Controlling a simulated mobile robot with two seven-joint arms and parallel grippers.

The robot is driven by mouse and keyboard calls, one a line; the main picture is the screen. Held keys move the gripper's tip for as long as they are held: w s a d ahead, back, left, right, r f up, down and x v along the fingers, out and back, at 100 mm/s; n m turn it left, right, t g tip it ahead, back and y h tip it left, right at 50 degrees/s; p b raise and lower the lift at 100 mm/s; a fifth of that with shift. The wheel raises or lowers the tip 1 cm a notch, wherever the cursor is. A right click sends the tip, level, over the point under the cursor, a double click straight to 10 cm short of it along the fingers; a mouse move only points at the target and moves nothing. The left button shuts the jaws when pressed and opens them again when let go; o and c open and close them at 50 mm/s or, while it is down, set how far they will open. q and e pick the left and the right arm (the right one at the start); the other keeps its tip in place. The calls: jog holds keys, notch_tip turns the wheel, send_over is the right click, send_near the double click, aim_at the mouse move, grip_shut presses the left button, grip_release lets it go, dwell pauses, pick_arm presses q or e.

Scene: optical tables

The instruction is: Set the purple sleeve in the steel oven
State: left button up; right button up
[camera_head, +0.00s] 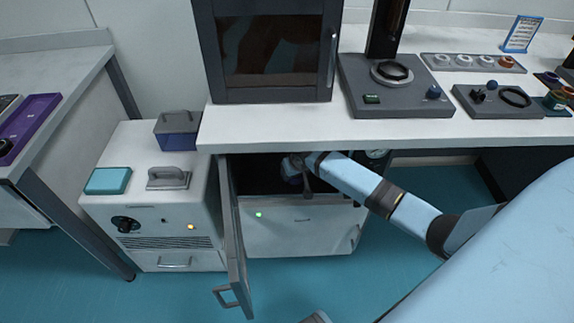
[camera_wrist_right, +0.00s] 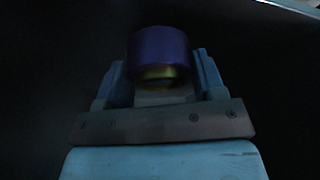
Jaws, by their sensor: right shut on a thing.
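The purple sleeve (camera_wrist_right: 158,46) sits between the blue fingers of my right gripper (camera_wrist_right: 158,78) in the right wrist view. The gripper is shut on it, and the surroundings there are almost black. In the head view, the steel oven (camera_head: 290,231) stands below the bench with its door (camera_head: 233,245) swung open at the left. My right arm reaches in from the right, and my right gripper (camera_head: 293,170) is at the dark opening under the bench edge. The sleeve cannot be made out in that view. Whether it touches the oven floor cannot be told. My left gripper is not in view.
The bench (camera_head: 270,128) overhangs the oven opening. A dark glass-fronted cabinet (camera_head: 272,93) and a grey instrument (camera_head: 395,100) stand on it. A white unit (camera_head: 160,215) with a teal box (camera_head: 108,181) stands left of the open door. Teal floor is clear in front.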

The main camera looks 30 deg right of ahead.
jog(key=w, duration=0.3)
jog(key=shift+d+b, duration=0.2)
jog(key=shift+b, duration=0.1)
jog(key=shift+w+d+b, duration=0.2)
jog(key=shift+w+b, duration=0.3)
jog(key=shift+w, duration=0.75)
jog(key=shift+b+x, duration=0.3)
jog(key=shift+x, duration=0.5)
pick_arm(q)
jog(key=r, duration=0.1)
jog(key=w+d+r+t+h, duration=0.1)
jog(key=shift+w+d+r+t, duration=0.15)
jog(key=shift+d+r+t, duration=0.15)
pick_arm(e)
jog(key=shift+s, duration=0.15)
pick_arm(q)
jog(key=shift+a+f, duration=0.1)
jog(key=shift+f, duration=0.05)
pick_arm(e)
jog(key=o, duration=1)
jog(key=shift+f, duration=0.15)
jog(key=shift+o, duration=0.2)
